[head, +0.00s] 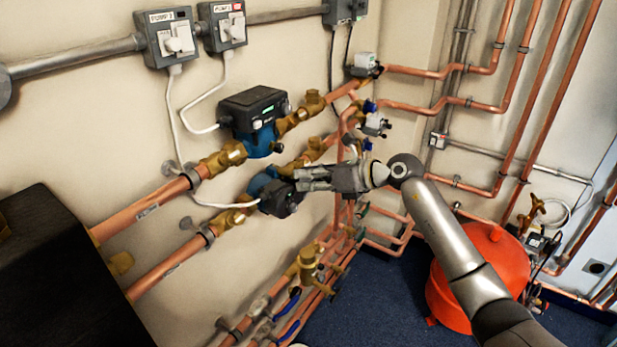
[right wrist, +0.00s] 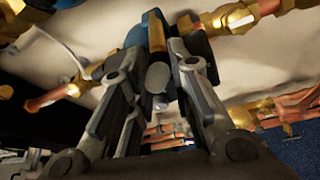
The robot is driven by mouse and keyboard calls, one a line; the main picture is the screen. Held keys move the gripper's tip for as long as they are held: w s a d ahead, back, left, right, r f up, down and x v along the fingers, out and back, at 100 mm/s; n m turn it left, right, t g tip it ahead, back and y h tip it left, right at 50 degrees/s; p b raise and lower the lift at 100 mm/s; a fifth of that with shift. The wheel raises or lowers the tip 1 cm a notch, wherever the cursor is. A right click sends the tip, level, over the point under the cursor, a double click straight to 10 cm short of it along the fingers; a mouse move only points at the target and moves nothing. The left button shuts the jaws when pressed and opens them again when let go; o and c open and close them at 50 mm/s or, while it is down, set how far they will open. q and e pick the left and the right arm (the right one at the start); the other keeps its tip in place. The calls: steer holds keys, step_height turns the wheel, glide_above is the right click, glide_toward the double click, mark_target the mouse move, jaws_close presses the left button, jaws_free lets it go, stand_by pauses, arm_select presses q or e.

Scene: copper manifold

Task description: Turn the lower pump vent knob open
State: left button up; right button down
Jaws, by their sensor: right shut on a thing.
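The lower pump (head: 262,184) has a blue body and a dark control box, and sits on the lower copper pipe between brass fittings. My right gripper (head: 300,179) reaches it from the right, its fingertips at the pump's front. It is shut on the pump's vent knob, which the fingers hide in the head view. In the right wrist view the fingers (right wrist: 157,62) close in around the pump's front, where blue and brass parts and a grey round face show. How far the knob is turned cannot be told. My left gripper is not in view.
The upper pump (head: 258,137) with its black box is just above. Brass valves (head: 308,258) and copper pipes lie below right. A red vessel (head: 480,270) stands on the blue floor beneath my right arm. A black box (head: 60,270) fills the lower left.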

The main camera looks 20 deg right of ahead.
steer(key=shift+w+d+f+m+g+y+b, duration=0.15)
steer(key=shift+m+g+y+b, duration=0.15)
steer(key=shift+m+y, duration=0.9)
steer(key=shift+w+d+f+m+g+y+b, duration=0.15)
steer(key=shift+m+g+y, duration=0.35)
steer(key=shift+m, duration=1.2)
steer(key=shift+s+r, duration=0.1)
steer(key=c, duration=1.3)
jaws_free()
steer(key=v, duration=1.2)
steer(key=shift+f, duration=0.2)
